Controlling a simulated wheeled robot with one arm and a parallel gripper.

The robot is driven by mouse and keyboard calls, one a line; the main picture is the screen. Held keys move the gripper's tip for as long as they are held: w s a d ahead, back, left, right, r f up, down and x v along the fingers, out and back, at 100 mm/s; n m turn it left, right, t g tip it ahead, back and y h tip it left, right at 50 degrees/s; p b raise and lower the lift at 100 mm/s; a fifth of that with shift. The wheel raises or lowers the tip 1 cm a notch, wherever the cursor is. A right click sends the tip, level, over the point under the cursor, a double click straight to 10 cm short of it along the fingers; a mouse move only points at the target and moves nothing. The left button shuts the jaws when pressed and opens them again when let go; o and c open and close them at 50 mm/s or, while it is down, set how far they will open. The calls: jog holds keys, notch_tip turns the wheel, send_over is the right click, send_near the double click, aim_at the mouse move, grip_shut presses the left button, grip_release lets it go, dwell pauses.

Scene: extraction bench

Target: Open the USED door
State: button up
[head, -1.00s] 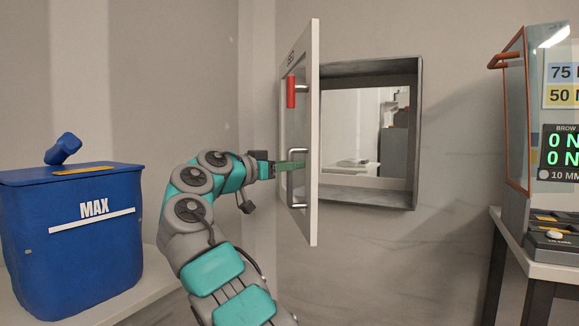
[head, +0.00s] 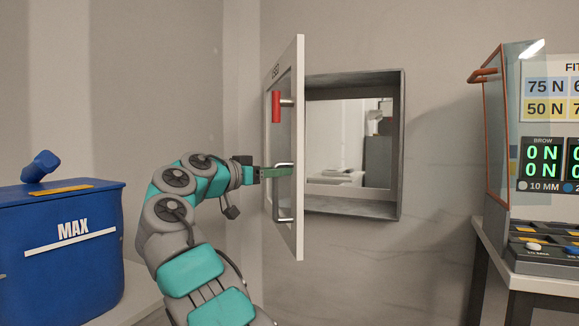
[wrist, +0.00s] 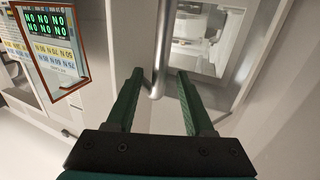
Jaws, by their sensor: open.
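The USED door (head: 300,150) is a pale panel swung wide out from the wall hatch, seen nearly edge-on in the head view. My gripper (head: 279,171) is at the upper part of the bar handle. In the wrist view my gripper (wrist: 160,74) is open, its green fingers spread, with the metal bar handle (wrist: 164,45) showing between and beyond the tips. Whether a finger touches the bar I cannot tell.
The hatch frame (head: 398,150) is uncovered, with a room visible through it. A blue bin (head: 60,260) marked MAX stands at left. A machine with green displays (head: 543,157) stands on a table (head: 540,275) at right. Bare wall lies between hatch and machine.

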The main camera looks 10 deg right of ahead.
jog(key=s+d+r+b, duration=0.1)
jog(key=s+r+b, duration=0.2)
jog(key=s+b, duration=0.6)
jog(key=s, duration=0.7)
jog(key=shift+d, duration=0.3)
jog(key=shift+c, duration=0.4)
